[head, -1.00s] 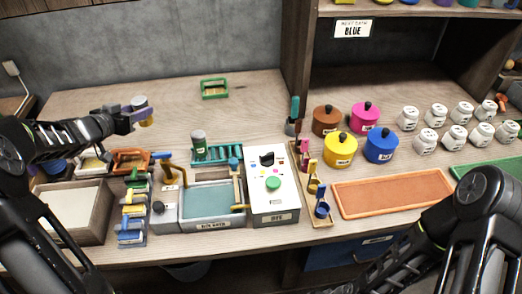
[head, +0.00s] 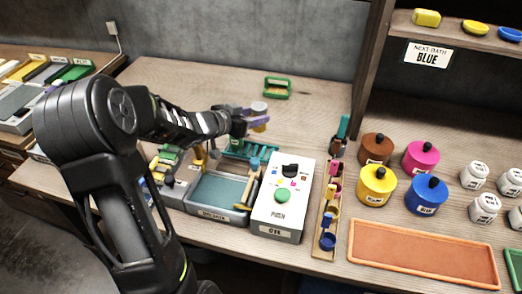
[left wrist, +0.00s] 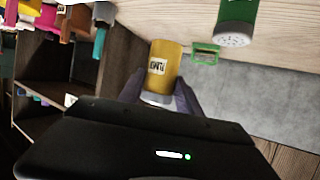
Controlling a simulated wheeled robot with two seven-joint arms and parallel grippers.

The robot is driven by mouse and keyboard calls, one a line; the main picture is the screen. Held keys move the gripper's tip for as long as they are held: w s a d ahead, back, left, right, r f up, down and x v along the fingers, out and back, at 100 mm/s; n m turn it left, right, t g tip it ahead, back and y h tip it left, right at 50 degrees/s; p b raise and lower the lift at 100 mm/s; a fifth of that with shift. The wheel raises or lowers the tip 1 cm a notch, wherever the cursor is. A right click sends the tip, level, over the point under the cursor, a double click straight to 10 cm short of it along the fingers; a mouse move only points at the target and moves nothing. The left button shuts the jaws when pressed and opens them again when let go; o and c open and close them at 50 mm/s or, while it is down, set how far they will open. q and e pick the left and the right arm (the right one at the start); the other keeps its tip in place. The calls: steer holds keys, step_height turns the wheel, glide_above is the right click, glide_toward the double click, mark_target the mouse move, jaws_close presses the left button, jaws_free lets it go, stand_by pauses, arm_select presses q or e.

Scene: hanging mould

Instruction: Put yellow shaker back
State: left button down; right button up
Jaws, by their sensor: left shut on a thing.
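The yellow shaker (left wrist: 165,66) is between the fingers of my left gripper (left wrist: 160,95) in the left wrist view. Its yellow body faces away from the wrist camera and its pale end sits near the palm. In the head view my left gripper (head: 254,118) holds the yellow shaker (head: 260,126) above the back of the worktop, near the teal rack (head: 250,152). A green shaker (left wrist: 236,22) with a grey perforated end stands close by in the left wrist view; in the head view my arm mostly hides it. My right gripper is out of view.
A green-framed box (head: 277,88) lies farther back. The blue bath basin (head: 218,190) and white dye machine (head: 283,200) stand in front. Coloured pots (head: 377,185) and white jars (head: 485,208) are to the right. The back worktop is mostly clear.

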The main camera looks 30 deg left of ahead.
arm_select(q)
step_height(320, 180, down, 6)
steer(key=shift+f+b, duration=0.1)
steer(key=shift+b, duration=0.3)
steer(key=shift+f, duration=1.85)
steer(key=shift+f, duration=0.15)
steer(key=c, duration=0.8)
jaws_free()
steer(key=shift+c, duration=0.2)
